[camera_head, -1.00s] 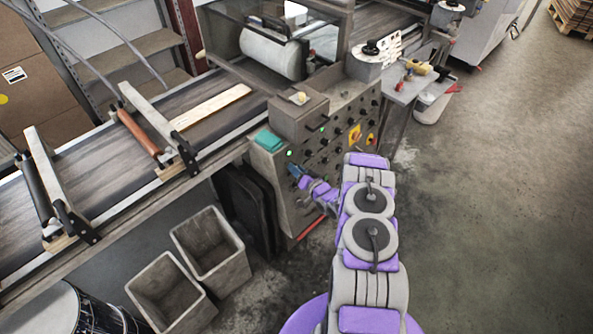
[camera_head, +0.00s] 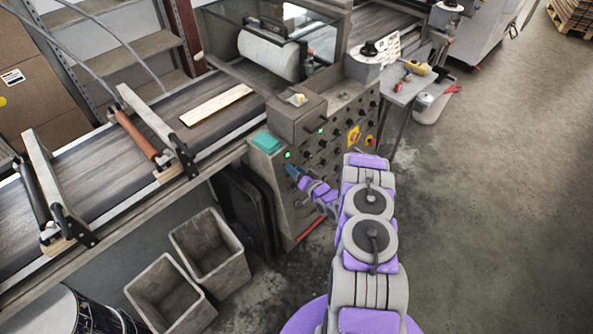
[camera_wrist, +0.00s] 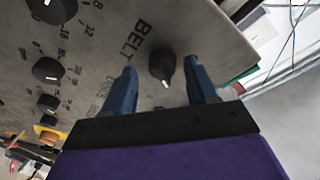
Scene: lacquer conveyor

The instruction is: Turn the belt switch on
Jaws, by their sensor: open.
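The belt switch (camera_wrist: 161,66) is a round black knob with a white pointer mark, beside the printed word BELT on the grey control panel (camera_wrist: 95,50) in the wrist view. My gripper (camera_wrist: 159,70) is open, its two blue fingers on either side of the knob with gaps showing. The pointer faces down toward my palm in that view. In the head view my gripper (camera_head: 291,171) is at the left part of the control panel (camera_head: 283,202), and the belt switch is hidden or too small to tell there.
Several other black knobs (camera_wrist: 48,69) sit left of the switch in the wrist view. A lit green lamp (camera_head: 288,155) and a teal box (camera_head: 266,142) are close to my gripper. A wooden board (camera_head: 215,104) lies on the conveyor (camera_head: 100,158). Two bins (camera_head: 210,247) stand below.

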